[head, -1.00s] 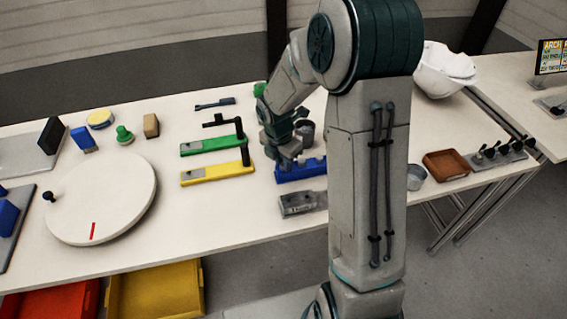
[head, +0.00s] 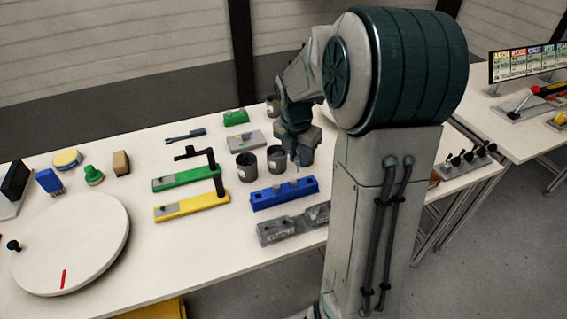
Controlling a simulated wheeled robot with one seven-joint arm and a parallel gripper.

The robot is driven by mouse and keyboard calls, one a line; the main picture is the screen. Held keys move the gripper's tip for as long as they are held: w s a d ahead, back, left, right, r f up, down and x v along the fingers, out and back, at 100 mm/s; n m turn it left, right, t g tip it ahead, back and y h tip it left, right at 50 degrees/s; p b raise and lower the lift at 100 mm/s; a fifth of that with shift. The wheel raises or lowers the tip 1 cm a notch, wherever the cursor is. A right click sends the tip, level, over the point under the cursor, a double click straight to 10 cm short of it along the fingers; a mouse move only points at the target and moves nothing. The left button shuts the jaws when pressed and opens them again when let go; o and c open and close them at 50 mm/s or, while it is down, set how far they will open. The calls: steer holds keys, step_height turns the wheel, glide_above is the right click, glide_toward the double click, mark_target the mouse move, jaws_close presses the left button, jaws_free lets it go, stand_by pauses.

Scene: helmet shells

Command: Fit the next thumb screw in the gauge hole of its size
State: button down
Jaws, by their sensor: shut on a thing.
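My gripper (head: 299,160) points down at the right-hand dark cup (head: 307,157), behind the blue block. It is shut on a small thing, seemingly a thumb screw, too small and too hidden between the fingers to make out. The blue block (head: 284,194) lies on the table with small pale spots along its top; I cannot tell whether these are holes or screw heads. Two grey blocks, one at the left (head: 276,231) and one at the right (head: 317,214), lie in front of it. I cannot tell for sure which block is the gauge.
Two more dark cups, a left one (head: 246,166) and a middle one (head: 277,159), stand behind the blue block. Green (head: 186,179) and yellow (head: 190,208) bars with upright posts lie left. A white turntable (head: 72,245) is far left. My arm hides the table's right part.

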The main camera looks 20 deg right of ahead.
steer(key=shift+s+d+r, duration=0.1)
steer(key=shift+d+r, duration=0.1)
steer(key=shift+d, duration=0.05)
steer(key=r+p, duration=0.1)
steer(key=a+r+p, duration=0.1)
steer(key=r+p, duration=0.1)
steer(key=r, duration=0.1)
steer(key=shift+a+p, duration=0.3)
steer(key=shift+p, duration=0.1)
stand_by(0.4)
steer(key=shift+f, duration=0.1)
steer(key=s+a+f+b, duration=0.7)
steer(key=s+a+f, duration=0.2)
steer(key=a, duration=0.2)
steer(key=shift+a+f, duration=0.2)
stand_by(0.8)
